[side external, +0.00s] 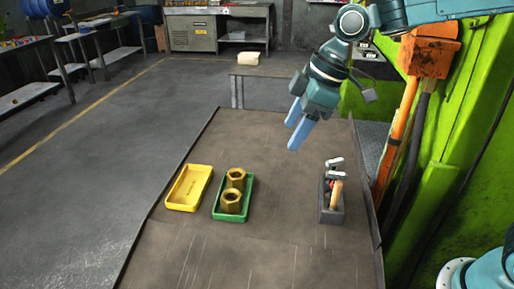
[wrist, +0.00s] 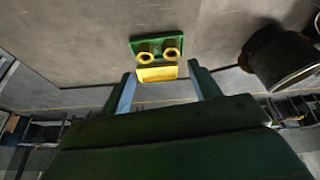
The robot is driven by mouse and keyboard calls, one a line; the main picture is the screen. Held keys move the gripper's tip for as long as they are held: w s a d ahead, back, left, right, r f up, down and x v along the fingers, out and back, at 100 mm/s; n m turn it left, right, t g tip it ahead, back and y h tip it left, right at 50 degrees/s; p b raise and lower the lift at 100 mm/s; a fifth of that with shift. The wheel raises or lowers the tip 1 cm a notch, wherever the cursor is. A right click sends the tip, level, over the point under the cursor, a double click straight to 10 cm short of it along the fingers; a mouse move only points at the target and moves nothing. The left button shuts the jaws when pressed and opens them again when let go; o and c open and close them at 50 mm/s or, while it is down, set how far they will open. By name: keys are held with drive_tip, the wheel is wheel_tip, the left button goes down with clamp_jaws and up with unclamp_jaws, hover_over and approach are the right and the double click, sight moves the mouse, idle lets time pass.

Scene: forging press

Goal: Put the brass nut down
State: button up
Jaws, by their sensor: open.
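Two brass nuts stand in the green tray (side external: 218,213), one behind the other. The nearer brass nut (side external: 231,202) and the farther brass nut (side external: 236,178) are both clear of my gripper. In the wrist view the two nuts (wrist: 145,57) (wrist: 170,53) sit side by side in the green tray (wrist: 157,40). The yellow tray (side external: 188,188) beside it is empty; it also shows in the wrist view (wrist: 157,74). My gripper (side external: 296,137) is open and empty, raised above the table, to the right of and beyond the trays.
A dark grey holder (side external: 331,214) with tools stands at the right of the brown table (side external: 275,250). The table between the green tray and the holder is clear. The green press frame (side external: 450,130) rises at the right, with an orange lever (side external: 397,140) beside it.

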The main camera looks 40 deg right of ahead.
drive_tip(key=s+d+m+t+h, duration=0.1)
drive_tip(key=s+d+m, duration=0.4)
drive_tip(key=s, duration=0.6)
drive_tip(key=s+d+r+m+t+h, duration=0.1)
drive_tip(key=s+d+m+h, duration=0.1)
drive_tip(key=s+d+m, duration=0.3)
drive_tip(key=shift+s+d+r+m+t, duration=0.15)
drive_tip(key=shift+s+d+m+t, duration=0.25)
drive_tip(key=shift+s+d, duration=2.35)
drive_tip(key=shift+s+a, duration=0.5)
drive_tip(key=shift+a, duration=0.05)
